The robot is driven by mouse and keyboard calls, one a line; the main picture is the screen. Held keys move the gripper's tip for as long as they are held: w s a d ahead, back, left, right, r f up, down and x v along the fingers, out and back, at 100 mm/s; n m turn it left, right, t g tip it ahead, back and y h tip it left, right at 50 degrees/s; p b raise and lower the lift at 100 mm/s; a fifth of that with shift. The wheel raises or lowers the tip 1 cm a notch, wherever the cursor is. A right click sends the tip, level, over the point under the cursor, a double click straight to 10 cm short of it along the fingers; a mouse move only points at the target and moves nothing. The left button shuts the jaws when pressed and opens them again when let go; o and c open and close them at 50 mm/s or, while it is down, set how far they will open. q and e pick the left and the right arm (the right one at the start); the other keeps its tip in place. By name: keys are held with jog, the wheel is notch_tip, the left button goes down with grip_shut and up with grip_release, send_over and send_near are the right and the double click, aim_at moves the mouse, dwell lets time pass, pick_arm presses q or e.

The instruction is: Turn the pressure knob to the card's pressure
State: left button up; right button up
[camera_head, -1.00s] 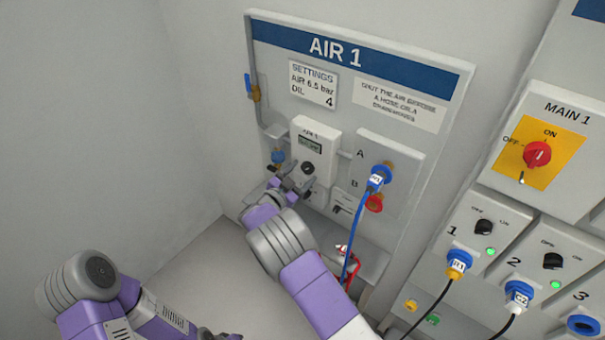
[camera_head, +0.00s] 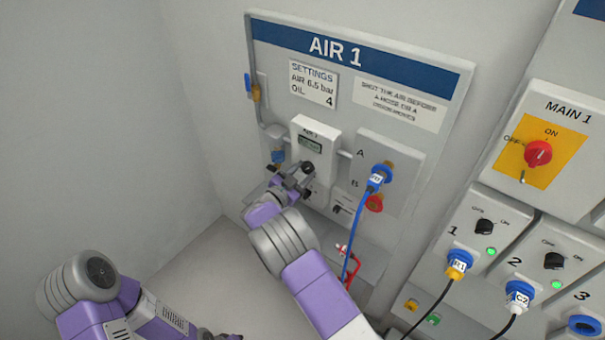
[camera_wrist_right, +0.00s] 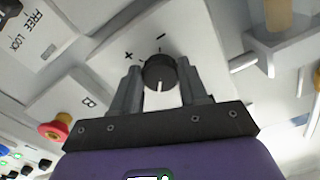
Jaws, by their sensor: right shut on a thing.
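The pressure knob (camera_wrist_right: 158,73) is round and black with a white pointer line. It sits between plus and minus marks in the right wrist view, with the pointer toward the bottom of that picture. My right gripper (camera_head: 299,178) is shut on the knob, one finger on each side of it. The regulator unit (camera_head: 328,135) is pale, with a small grey display (camera_head: 311,145) whose reading is too small to make out. The settings card (camera_head: 313,86) reads AIR 6.5 bar and OIL 4. My left gripper (camera_head: 226,337) barely shows at the bottom edge, its jaws unclear.
A blue hose (camera_head: 355,228) hangs from outlet A, right of the regulator, with a red-ringed outlet B (camera_head: 374,203) below. A blue-handled valve (camera_head: 250,87) is at upper left. Electrical panels with a red main switch (camera_head: 538,153) stand at right.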

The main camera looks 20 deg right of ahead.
jog(key=m+b, duration=0.9)
jog(key=b, duration=0.2)
jog(key=shift+w+f, duration=0.1)
jog(key=shift+a+r+m+b, duration=0.1)
jog(key=shift+r+m+b, duration=0.1)
jog(key=shift+m+b, duration=0.85)
jog(key=o, duration=1.1)
jog(key=shift+c, duration=0.2)
jog(key=shift+a, duration=0.1)
jog(key=p+v, duration=0.1)
jog(key=v, duration=0.6)
jog(key=shift+s, duration=0.2)
jog(key=shift+a, duration=0.15)
